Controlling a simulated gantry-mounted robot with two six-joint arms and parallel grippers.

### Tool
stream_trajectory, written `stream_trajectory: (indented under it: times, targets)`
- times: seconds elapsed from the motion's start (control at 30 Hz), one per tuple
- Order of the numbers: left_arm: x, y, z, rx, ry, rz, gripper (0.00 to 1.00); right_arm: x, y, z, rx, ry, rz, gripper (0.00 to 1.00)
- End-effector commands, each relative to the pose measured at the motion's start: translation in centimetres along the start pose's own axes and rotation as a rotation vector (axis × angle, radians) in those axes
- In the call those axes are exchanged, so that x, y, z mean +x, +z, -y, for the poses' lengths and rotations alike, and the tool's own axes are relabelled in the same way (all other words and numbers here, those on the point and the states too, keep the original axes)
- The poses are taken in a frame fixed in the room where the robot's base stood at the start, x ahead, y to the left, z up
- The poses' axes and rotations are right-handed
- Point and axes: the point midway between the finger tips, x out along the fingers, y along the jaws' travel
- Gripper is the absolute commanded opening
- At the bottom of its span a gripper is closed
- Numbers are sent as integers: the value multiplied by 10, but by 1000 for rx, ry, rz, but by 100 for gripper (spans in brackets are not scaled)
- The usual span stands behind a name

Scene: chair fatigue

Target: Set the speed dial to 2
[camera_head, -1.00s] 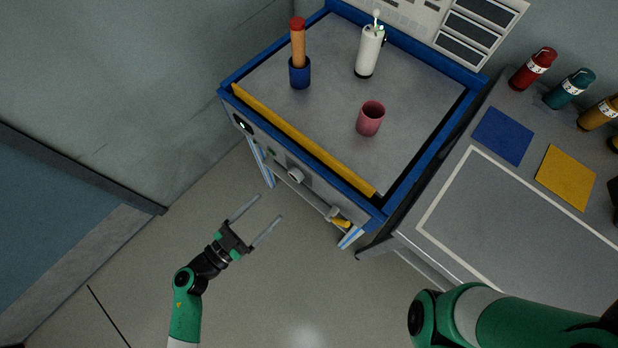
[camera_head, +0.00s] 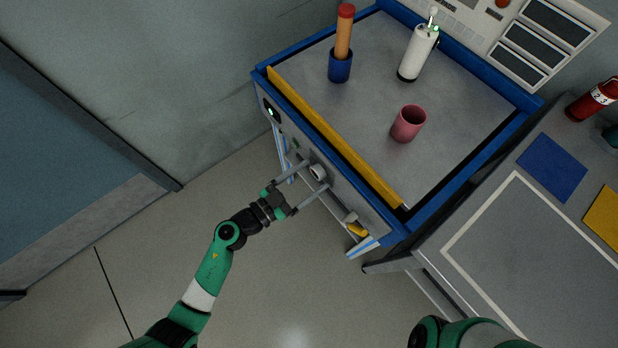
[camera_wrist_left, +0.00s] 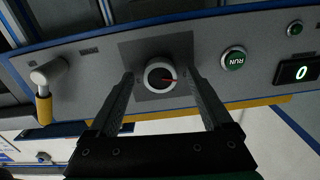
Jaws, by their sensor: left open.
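The speed dial (camera_wrist_left: 160,76) is a round grey knob with a red pointer on a dark square plate. It sits on the front panel of the blue-edged machine, and it also shows in the head view (camera_head: 318,172). My left gripper (camera_head: 308,175) is open, with its fingertips close to the panel on either side of the dial. In the left wrist view the two fingers (camera_wrist_left: 158,78) flank the dial, with gaps showing at both sides. The scale numbers around the dial cannot be read. My right gripper is out of view.
A pink cup (camera_head: 408,124) stands on the machine's top.

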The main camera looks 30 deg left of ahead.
Motion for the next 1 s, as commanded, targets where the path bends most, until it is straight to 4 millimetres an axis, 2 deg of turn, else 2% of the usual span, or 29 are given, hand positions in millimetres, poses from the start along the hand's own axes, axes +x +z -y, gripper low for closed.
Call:
stream_trajectory:
  times: [0.23,0.6,0.7,1.0]
  targets:
    - [1,0,0,0,0,0,82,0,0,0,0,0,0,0]
    - [1,0,0,0,0,0,16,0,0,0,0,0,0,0]
    - [1,0,0,0,0,0,0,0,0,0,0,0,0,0]
    - [1,-1,0,30,0,0,0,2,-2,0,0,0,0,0]
